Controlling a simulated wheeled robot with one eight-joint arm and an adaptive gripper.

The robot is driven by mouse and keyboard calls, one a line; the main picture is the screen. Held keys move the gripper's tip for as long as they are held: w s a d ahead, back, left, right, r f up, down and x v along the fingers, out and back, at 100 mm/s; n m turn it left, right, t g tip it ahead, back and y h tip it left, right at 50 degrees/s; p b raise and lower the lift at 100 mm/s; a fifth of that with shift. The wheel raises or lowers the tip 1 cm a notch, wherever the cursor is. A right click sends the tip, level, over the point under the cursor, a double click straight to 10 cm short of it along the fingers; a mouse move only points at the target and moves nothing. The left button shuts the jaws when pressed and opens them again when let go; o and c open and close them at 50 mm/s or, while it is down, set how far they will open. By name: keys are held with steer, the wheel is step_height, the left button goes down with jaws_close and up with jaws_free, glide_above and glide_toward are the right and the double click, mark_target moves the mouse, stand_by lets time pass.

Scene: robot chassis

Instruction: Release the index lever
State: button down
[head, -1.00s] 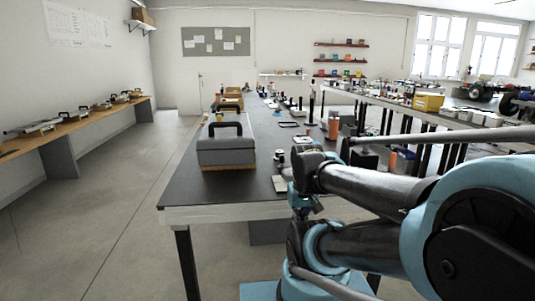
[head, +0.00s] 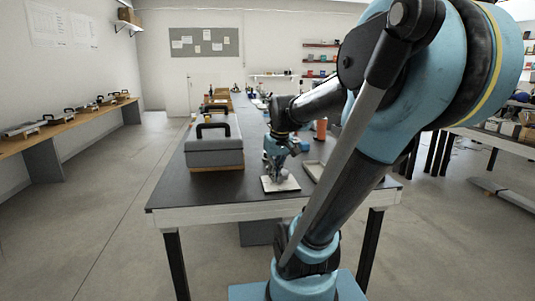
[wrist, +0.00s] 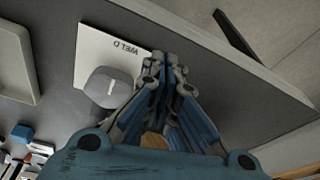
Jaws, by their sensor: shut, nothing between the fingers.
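No part is clearly recognisable as the index lever. A white plate (head: 281,184) lies near the front edge of the dark bench; in the wrist view this plate (wrist: 95,47) reads "WELD" upside down. A grey rounded knob or block (wrist: 107,88) with a short white mark sits on the plate. My gripper (head: 277,179) points down over the plate. In the wrist view my gripper's (wrist: 164,58) fingertips are together and empty, just beside the knob. Whether they touch the plate or knob I cannot tell.
A grey case (head: 214,155) with a black handle stands left of the plate. A shallow pale tray (head: 314,171) lies to the right; it also shows in the wrist view (wrist: 14,60). Small parts (wrist: 32,145) lie at lower left there. The bench's front edge (wrist: 240,60) is close.

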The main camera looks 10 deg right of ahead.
steer(key=w+d+r+n, duration=0.1)
steer(key=w+r+n, duration=0.1)
steer(key=w, duration=1.3)
steer(key=w+d+r+n+y, duration=0.1)
steer(key=w+r, duration=0.3)
steer(key=w, duration=1.2)
steer(key=shift+w+r+n+t, duration=0.3)
steer(key=shift+r+n+t, duration=0.1)
steer(key=shift+n, duration=0.2)
steer(key=x, duration=1)
steer(key=shift+a, duration=0.25)
steer(key=shift+s+d, duration=0.8)
steer(key=shift+s, duration=0.35)
steer(key=shift+s+d, duration=0.35)
steer(key=shift+s, duration=0.2)
